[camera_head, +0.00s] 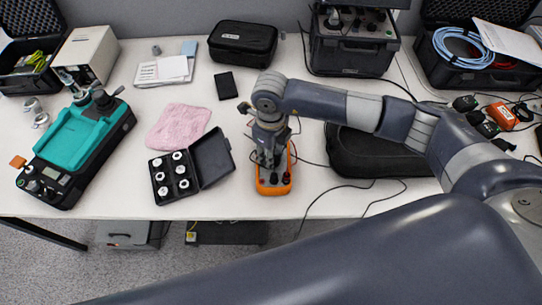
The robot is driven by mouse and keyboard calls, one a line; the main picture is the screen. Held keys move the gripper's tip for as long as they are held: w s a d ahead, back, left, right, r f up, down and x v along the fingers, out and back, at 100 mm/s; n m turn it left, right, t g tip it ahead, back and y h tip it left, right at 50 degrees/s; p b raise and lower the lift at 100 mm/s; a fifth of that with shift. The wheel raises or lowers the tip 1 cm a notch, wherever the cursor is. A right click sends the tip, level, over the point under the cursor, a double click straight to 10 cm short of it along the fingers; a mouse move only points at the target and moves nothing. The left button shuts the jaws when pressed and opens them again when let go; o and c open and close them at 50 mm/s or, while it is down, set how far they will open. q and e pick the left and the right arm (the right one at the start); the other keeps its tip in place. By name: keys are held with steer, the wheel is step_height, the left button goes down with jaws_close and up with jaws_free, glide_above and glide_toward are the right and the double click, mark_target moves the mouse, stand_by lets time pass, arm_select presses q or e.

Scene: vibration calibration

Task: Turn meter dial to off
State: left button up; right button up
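The orange handheld meter (274,186) lies on the white table near its front edge, at the middle of the view. My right arm reaches in from the right, and its gripper (268,160) points down over the meter. The gripper and wrist cover most of the meter's face, so the dial and its setting are hidden. Dark plugs show at the meter's near end. The fingertips are small and overlap the meter, so I cannot tell whether they are open or shut or touching it. My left gripper is not in view.
An open black case (174,175) of white fittings stands left of the meter, by a pink cloth (178,127). A teal-topped device (77,140) is further left. A black pouch (372,150) is to the right. Thin black cables (345,190) cross the table beside the meter.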

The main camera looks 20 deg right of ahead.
steer(key=n+b, duration=0.3)
steer(key=shift+s+f+b, duration=0.1)
steer(key=shift+f+b, duration=0.1)
steer(key=shift+b, duration=0.2)
steer(key=shift+a+r+n+b, duration=0.1)
steer(key=shift+r+n+b, duration=0.05)
steer(key=shift+n+b, duration=0.55)
steer(key=o, duration=0.7)
steer(key=shift+r, duration=0.15)
step_height(320, 180, up, 12)
steer(key=shift+s+f, duration=0.1)
steer(key=shift+f, duration=0.1)
